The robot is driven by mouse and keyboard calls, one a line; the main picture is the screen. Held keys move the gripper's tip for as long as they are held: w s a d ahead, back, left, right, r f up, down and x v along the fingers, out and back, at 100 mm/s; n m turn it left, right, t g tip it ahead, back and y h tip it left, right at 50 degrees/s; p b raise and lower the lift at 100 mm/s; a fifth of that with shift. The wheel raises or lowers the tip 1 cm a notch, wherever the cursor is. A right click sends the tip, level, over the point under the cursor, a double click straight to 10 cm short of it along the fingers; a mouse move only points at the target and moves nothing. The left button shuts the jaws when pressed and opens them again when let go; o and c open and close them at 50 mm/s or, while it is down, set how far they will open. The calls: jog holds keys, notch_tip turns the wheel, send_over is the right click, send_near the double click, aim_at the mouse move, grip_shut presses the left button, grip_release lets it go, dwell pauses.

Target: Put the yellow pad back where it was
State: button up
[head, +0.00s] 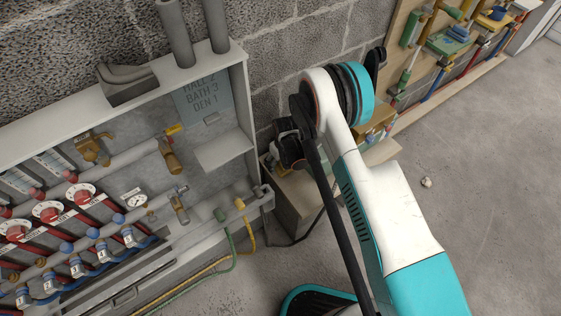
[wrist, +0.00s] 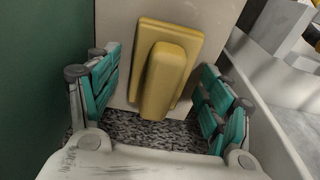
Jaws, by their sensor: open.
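In the wrist view a yellow pad (wrist: 182,48) with a raised, rounded yellow block on its face lies against a pale beige surface (wrist: 115,25). My gripper (wrist: 160,85) is open, with one teal-padded finger on each side of the pad. Gaps show between the pad and both fingers, so they do not touch it. In the head view my white and teal arm fills the right middle, and I cannot make out my gripper or the yellow pad clearly there.
A grey manifold cabinet (head: 215,185) with pipes, valves and gauges stands at the left. A tool board (head: 405,22) hangs on the block wall at upper right. A beige box (head: 297,203) stands behind my arm. Concrete floor (head: 470,140) is open at the right.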

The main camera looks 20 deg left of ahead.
notch_tip(320, 180, up, 12)
jog(key=s+d+p, duration=0.1)
jog(key=p, duration=0.3)
jog(key=shift+r, duration=0.15)
